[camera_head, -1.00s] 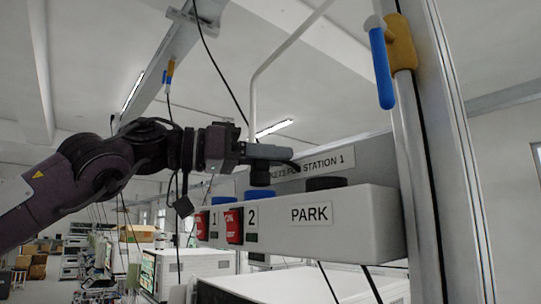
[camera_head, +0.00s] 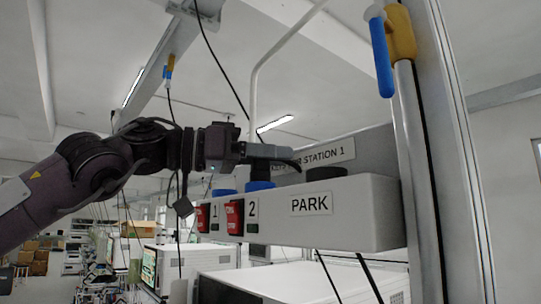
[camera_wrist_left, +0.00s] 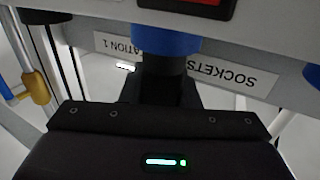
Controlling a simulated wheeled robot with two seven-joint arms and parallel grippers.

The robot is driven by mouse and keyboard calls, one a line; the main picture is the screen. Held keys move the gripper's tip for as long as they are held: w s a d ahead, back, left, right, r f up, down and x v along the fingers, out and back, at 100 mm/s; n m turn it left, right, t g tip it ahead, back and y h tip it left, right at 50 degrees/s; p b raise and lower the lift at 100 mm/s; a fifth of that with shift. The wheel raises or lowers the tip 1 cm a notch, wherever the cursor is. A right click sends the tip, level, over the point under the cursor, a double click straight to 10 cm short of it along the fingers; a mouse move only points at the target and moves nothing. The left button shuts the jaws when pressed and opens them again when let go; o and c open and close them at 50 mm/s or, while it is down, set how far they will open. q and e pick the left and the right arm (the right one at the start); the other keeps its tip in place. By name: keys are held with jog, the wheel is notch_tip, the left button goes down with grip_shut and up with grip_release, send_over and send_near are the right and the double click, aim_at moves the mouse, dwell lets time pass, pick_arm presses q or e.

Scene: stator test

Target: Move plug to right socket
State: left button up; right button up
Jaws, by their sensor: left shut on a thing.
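My left gripper (camera_head: 266,152) comes in from the left above the socket box, shut on the black plug (camera_head: 261,172). The plug hangs upright from the fingers, with its lower end at the blue ring of socket 2 (camera_head: 260,185), the right one of the two numbered sockets. In the left wrist view, the black plug (camera_wrist_left: 163,62) meets the blue ring (camera_wrist_left: 166,41); how deep it sits is hidden. Socket 1 (camera_head: 223,192) has a blue ring to the left and looks empty. My right gripper is not in view.
The grey socket box (camera_head: 365,215) carries a PARK label and a black PARK socket (camera_head: 326,173) at right. A metal post (camera_head: 412,170) with a blue-handled tool (camera_head: 381,57) stands right of it.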

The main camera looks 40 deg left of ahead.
pick_arm(q)
jog(key=shift+f, duration=0.55)
jog(key=o, duration=1)
jog(key=shift+o, duration=0.2)
jog(key=shift+s+a+f+b, duration=0.1)
jog(key=shift+s+a+b, duration=0.3)
jog(key=shift+b, duration=0.15)
jog(key=b+v, duration=0.2)
jog(key=v, duration=0.3)
jog(key=shift+s+a, duration=0.15)
jog(key=shift+s, duration=0.15)
jog(key=shift+s+a+b, duration=0.3)
jog(key=shift+s+a, duration=0.1)
jog(key=shift+s, duration=0.05)
jog(key=shift+w, duration=0.1)
